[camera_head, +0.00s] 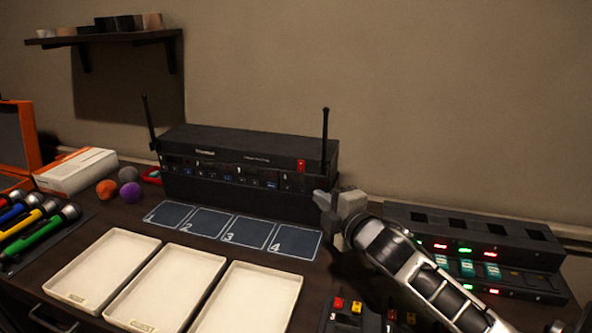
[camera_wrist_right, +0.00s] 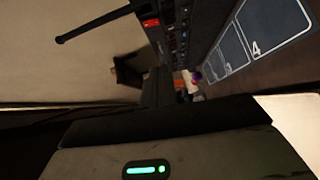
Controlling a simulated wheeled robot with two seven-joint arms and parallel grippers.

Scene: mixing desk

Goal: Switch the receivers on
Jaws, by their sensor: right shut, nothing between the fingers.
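The receivers are a black rack unit (camera_head: 245,165) at the back middle of the desk, with an upright antenna at each end. A red rocker switch (camera_head: 301,166) sits at the right end of its front; it also shows in the right wrist view (camera_wrist_right: 151,22). Small blue lights or displays line the front panel. Whether the red switch is on or off I cannot tell. My right gripper (camera_head: 321,199) is shut and empty, just in front of the unit's right end and below the red switch. Contact cannot be made out. My left gripper is out of view.
Four numbered mats (camera_head: 233,230) lie in front of the unit, with three white trays (camera_head: 160,290) nearer. Coloured microphones (camera_head: 40,225) lie at left. A charger rack (camera_head: 475,245) with red and green lights stands at right. Foam balls (camera_head: 130,192) sit left of the unit.

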